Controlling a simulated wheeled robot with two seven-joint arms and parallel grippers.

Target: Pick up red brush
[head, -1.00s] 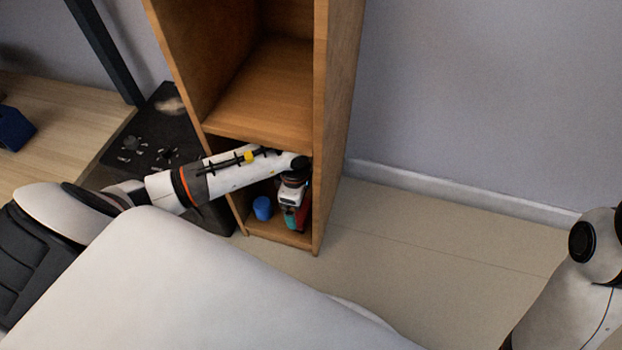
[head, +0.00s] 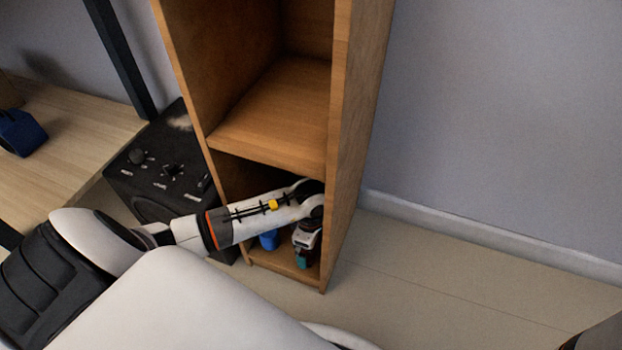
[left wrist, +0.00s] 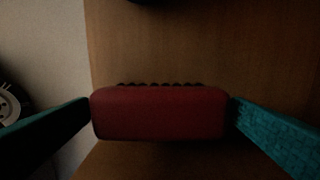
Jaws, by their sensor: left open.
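The red brush (left wrist: 160,113) shows in the left wrist view as a dark red rounded block with a row of dark bristle tufts along its far edge. It lies between the two teal fingers of my left gripper (left wrist: 160,104), which is open. The fingertips are at its two ends; I cannot tell if they touch it. In the head view my left gripper (head: 302,258) is inside the lowest compartment of the wooden shelf (head: 343,150), pointing down. The brush is not clearly visible there, hidden by the gripper and arm. My right gripper is not in view.
A blue object (head: 269,240) stands in the same compartment, just left of my left gripper. The shelf's side walls and the board above are close around my arm. A black speaker (head: 160,165) stands left of the shelf. The floor (head: 400,285) to the right is clear.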

